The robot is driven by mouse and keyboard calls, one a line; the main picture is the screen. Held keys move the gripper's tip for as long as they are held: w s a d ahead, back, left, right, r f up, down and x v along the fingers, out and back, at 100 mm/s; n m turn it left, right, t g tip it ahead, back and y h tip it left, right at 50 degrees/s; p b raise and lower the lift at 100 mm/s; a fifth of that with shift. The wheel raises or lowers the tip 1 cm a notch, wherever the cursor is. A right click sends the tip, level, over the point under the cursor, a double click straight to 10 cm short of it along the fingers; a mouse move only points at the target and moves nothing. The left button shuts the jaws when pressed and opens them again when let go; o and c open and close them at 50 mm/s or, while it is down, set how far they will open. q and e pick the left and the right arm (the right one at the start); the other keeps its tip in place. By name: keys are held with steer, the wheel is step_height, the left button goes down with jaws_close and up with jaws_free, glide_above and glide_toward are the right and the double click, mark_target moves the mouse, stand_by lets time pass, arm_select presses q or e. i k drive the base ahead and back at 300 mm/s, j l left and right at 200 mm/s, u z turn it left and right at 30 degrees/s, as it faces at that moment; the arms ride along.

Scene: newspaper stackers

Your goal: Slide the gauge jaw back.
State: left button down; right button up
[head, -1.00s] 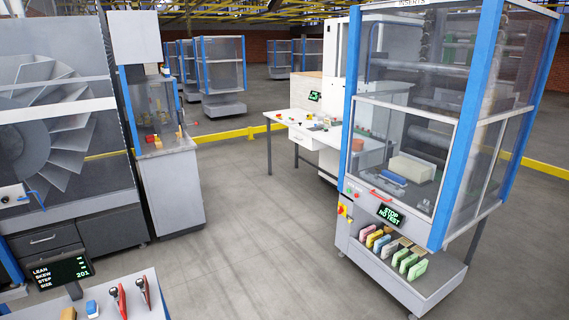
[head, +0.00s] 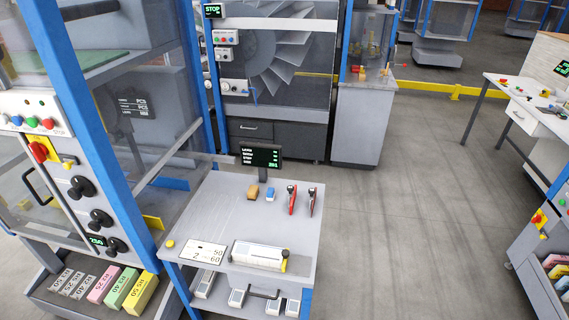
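A grey bench (head: 225,200) stands in the lower middle of the head view. A long pale block-like device (head: 258,254) lies near its front edge and looks like the gauge. A small dark upright piece with a yellow part (head: 284,261) sits at its right end and may be the jaw. A white plate with printed numbers (head: 204,251) lies to the left of it. Neither of my grippers shows in the head view.
On the bench are a tan block (head: 253,191), a blue block (head: 270,196), two upright handled tools (head: 291,199) and a small screen (head: 261,156). A blue-framed machine with knobs (head: 97,217) stands at the left. Open floor (head: 410,200) lies to the right.

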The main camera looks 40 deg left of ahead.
mark_target(286, 252)
steer(key=u, duration=1.4)
